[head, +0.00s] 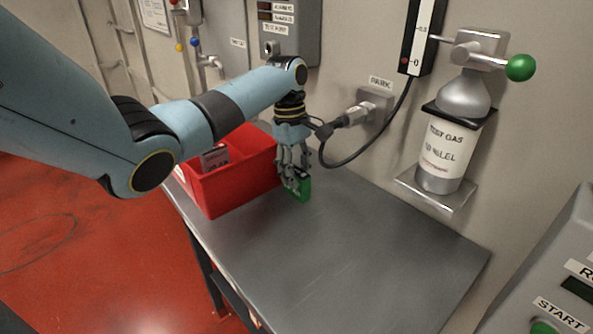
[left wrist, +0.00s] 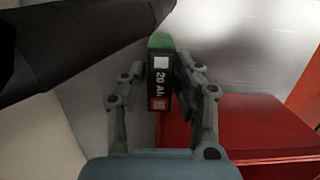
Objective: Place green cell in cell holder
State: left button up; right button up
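The green cell (head: 303,189) is in the fingers of my left gripper (head: 292,172), just right of the red bin and low over the grey table. In the left wrist view the cell (left wrist: 161,72) has a green top and a dark label reading "20 A", with the rest of the text cut off. The left gripper's fingers (left wrist: 160,88) close on both sides of it. I cannot tell whether the cell touches the table. No cell holder can be made out in either view. My right gripper is not in view.
A red bin (head: 222,188) with a grey labelled item (head: 214,157) inside stands at the table's left end. The grey table (head: 350,250) is clear to the right. A black cable (head: 365,158) hangs from the wall, near the gripper. A gas bottle (head: 447,150) is on the wall.

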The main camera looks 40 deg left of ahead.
pick_arm(q)
jog(key=shift+o, duration=1.4)
jog(key=shift+r, duration=0.1)
